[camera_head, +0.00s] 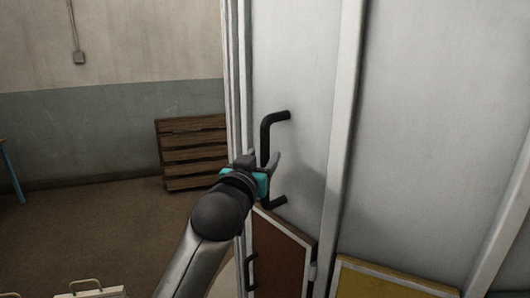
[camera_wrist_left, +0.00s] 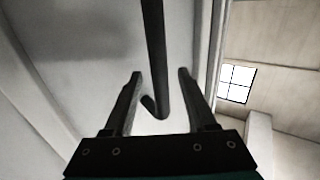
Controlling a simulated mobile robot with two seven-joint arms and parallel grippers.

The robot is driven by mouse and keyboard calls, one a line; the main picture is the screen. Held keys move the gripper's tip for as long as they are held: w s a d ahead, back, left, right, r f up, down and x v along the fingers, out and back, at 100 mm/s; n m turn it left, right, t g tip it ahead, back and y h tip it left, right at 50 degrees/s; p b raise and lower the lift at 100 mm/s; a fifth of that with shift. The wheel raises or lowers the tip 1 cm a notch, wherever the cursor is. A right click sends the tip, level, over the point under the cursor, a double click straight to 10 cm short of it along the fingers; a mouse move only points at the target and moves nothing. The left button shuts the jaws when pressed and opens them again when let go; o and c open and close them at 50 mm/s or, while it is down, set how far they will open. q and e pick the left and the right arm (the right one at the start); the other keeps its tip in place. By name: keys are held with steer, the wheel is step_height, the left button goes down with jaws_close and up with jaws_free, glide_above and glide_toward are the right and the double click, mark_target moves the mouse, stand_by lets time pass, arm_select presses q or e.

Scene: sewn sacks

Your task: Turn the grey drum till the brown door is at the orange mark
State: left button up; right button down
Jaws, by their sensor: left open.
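The grey drum (camera_head: 300,70) fills the right half of the head view, a tall pale panelled body with white ribs. A black bar handle (camera_head: 266,140) stands on its left panel. The brown door (camera_head: 280,255) with a white frame is low on the drum, below the handle. My left gripper (camera_head: 262,162) is open at the handle's lower half. In the left wrist view the black handle (camera_wrist_left: 153,50) runs between the two open fingers (camera_wrist_left: 160,75), apart from both. I do not see the orange mark. My right gripper is not in view.
A yellow door (camera_head: 385,283) is low on the drum, right of the brown door. A wooden pallet (camera_head: 190,152) leans on the back wall. A pale object with handles (camera_head: 88,290) sits at the bottom left edge.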

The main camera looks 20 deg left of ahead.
arm_select(q)
steer(key=shift+w, duration=1.2)
steer(key=shift+c, duration=0.4)
jaws_close()
